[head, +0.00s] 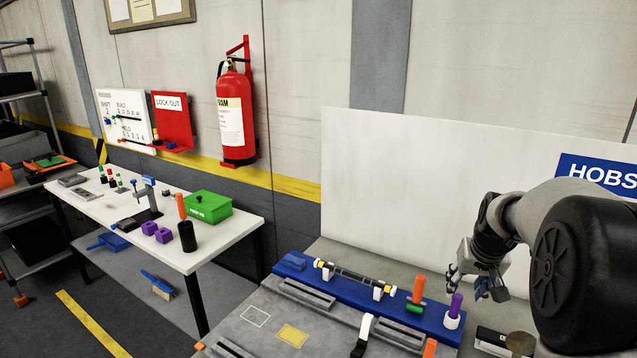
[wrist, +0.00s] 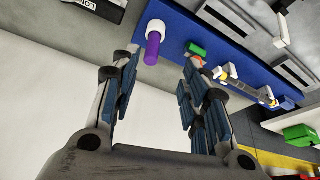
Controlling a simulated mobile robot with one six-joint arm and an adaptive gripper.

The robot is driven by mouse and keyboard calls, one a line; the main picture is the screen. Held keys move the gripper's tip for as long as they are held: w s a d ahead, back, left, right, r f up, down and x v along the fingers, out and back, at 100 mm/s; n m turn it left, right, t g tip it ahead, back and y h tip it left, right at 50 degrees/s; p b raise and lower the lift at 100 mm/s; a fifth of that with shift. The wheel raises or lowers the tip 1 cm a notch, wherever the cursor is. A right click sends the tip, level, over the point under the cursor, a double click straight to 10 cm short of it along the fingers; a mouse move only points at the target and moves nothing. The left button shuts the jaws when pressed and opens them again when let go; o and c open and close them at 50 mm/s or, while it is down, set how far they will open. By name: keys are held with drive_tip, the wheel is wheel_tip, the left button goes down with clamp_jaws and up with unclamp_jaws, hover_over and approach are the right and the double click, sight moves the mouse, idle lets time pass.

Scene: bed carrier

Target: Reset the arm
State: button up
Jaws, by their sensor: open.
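My arm (head: 545,215) reaches in from the right of the head view. My gripper (head: 470,286) hangs from it above the right end of the blue board (head: 350,290). In the wrist view, my gripper (wrist: 157,68) has its two fingers spread wide with nothing between them. A purple peg (head: 455,303) stands in a white holder (head: 452,321) on the board, close below the gripper. In the wrist view, the purple peg (wrist: 153,45) shows beyond the fingertips, apart from both fingers.
An orange-topped peg with a green base (head: 416,292) and a rod in clamps (head: 355,276) stand on the board. A white panel (head: 430,190) rises behind. A white table (head: 150,215) holds a green box (head: 206,206). A fire extinguisher (head: 234,110) hangs on the wall.

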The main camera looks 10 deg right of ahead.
drive_tip(key=s+a+r+n, duration=0.1)
drive_tip(key=s+a+r, duration=0.25)
drive_tip(key=a, duration=0.25)
drive_tip(key=s+a+r, duration=0.3)
drive_tip(key=s+a, duration=0.1)
drive_tip(key=a, duration=0.1)
drive_tip(key=s+a+n, duration=0.1)
drive_tip(key=s+a, duration=0.6)
drive_tip(key=s, duration=0.4)
drive_tip(key=s+a+f+n+y, duration=0.1)
drive_tip(key=s+a+n, duration=0.1)
drive_tip(key=s+a, duration=0.5)
drive_tip(key=s, duration=0.4)
drive_tip(key=shift+s+a+f+y, duration=0.15)
drive_tip(key=shift+f+y, duration=0.05)
drive_tip(key=shift+y, duration=0.1)
